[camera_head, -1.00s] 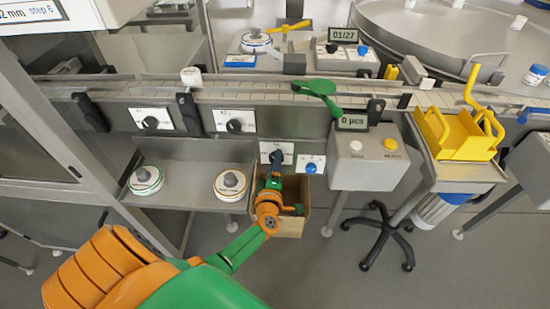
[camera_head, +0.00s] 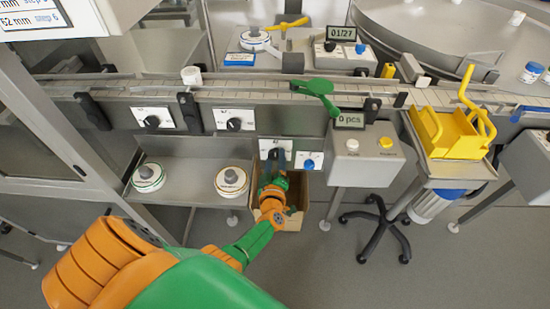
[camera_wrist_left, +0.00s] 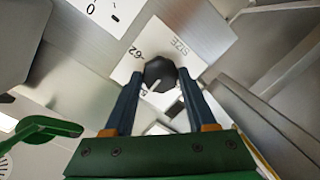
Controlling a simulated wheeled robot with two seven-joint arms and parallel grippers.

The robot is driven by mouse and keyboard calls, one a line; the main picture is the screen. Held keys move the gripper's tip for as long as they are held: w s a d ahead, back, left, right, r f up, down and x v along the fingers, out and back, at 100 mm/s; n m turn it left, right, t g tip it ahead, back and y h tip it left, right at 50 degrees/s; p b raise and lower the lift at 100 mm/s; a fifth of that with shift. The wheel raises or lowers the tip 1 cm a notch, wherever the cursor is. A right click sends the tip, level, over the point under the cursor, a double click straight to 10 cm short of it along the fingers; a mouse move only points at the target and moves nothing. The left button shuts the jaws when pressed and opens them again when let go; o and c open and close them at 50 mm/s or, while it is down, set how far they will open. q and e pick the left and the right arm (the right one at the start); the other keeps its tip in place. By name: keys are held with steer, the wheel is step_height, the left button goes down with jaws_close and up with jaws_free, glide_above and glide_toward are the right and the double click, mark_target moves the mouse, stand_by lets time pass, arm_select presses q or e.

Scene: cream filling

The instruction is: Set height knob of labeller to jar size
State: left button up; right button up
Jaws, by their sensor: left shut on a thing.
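The black size knob (camera_wrist_left: 160,72) sits on a white label plate (camera_wrist_left: 189,38) marked SIZE and 62 in the left wrist view. A white pointer line on the knob points down and to the left in that picture. My left gripper (camera_wrist_left: 158,82) has its two dark fingers on either side of the knob, shut on it. In the head view the left gripper (camera_head: 274,164) reaches up to the knob panel (camera_head: 264,146), below the conveyor, and its fingers partly cover the knob. My right gripper is not in view.
A blue knob (camera_head: 309,163) sits just right. A cardboard box (camera_head: 292,220) stands below the panel. A grey counter box (camera_head: 362,163) reads 0 pcs. A green lever (camera_head: 318,88) lies over the conveyor (camera_head: 240,90). A screen (camera_head: 30,18) at top left shows 62 mm.

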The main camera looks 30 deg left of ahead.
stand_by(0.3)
arm_select(q)
steer(key=o, duration=1.4)
steer(key=shift+c, duration=0.2)
steer(key=shift+s+d, duration=0.2)
steer(key=shift+s, duration=0.1)
steer(key=p+v, duration=0.2)
steer(key=v, duration=0.4)
steer(key=shift+s, duration=0.15)
